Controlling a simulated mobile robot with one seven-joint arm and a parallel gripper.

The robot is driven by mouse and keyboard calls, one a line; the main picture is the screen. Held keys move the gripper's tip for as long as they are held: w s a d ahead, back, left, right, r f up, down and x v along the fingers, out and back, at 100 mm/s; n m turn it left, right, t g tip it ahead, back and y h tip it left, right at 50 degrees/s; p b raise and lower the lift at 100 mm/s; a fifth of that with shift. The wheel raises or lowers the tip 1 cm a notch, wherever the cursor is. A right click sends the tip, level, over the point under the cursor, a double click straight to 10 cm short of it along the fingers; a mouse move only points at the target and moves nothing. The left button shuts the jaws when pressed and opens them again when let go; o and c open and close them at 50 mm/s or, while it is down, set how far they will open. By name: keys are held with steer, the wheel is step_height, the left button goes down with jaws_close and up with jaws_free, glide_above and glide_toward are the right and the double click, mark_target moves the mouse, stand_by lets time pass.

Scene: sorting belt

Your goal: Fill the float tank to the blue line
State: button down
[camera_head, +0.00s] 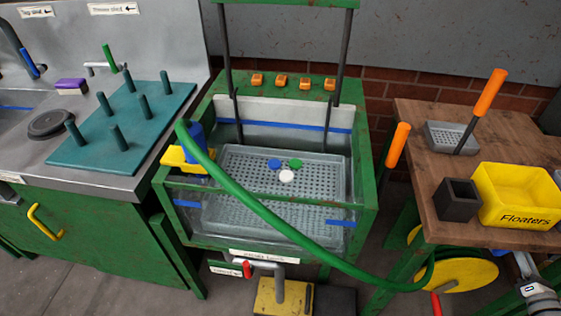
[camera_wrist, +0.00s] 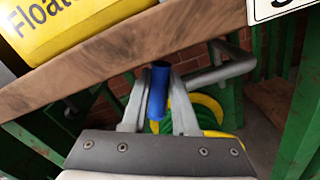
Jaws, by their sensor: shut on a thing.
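The float tank (camera_head: 368,190) is a green frame with clear walls and a grey perforated tray (camera_head: 325,170) inside. A blue line (camera_head: 310,126) runs along its back wall, with short blue marks on the front. I cannot tell the water level. A green hose (camera_head: 290,232) runs from its blue end piece (camera_head: 193,134), in a yellow holder (camera_head: 185,155) on the tank's left rim, to a reel (camera_head: 470,273) under the wooden table. My gripper (camera_wrist: 158,108) is shut on a blue handle (camera_wrist: 159,80) beside a grey pipe (camera_wrist: 220,72), below the table edge.
Blue, green and white discs (camera_head: 287,176) show over the tray. A red-handled valve (camera_head: 247,268) is below the tank front. The wooden table (camera_head: 415,120) holds a yellow Floaters bin (camera_head: 518,192) and a dark box (camera_head: 457,200). Its edge is close above my gripper.

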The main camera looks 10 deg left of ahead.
steer(key=shift+a, duration=0.1)
steer(key=shift+a+r+n, duration=0.1)
steer(key=shift+a+n, duration=0.25)
steer(key=shift+n, duration=0.4)
steer(key=shift+a+r+n, duration=0.1)
steer(key=shift+a+n, duration=0.2)
steer(key=shift+n, duration=0.45)
steer(key=shift+a, duration=0.1)
steer(key=shift+a+n+b, duration=0.2)
steer(key=shift+a+n, duration=0.1)
steer(key=shift+n, duration=0.4)
steer(key=shift+a+n+b, duration=0.15)
steer(key=shift+a+n, duration=0.15)
steer(key=shift+n, duration=0.4)
steer(key=shift+c, duration=2)
jaws_free()
steer(key=shift+r, duration=0.1)
steer(key=shift+s+d, duration=0.1)
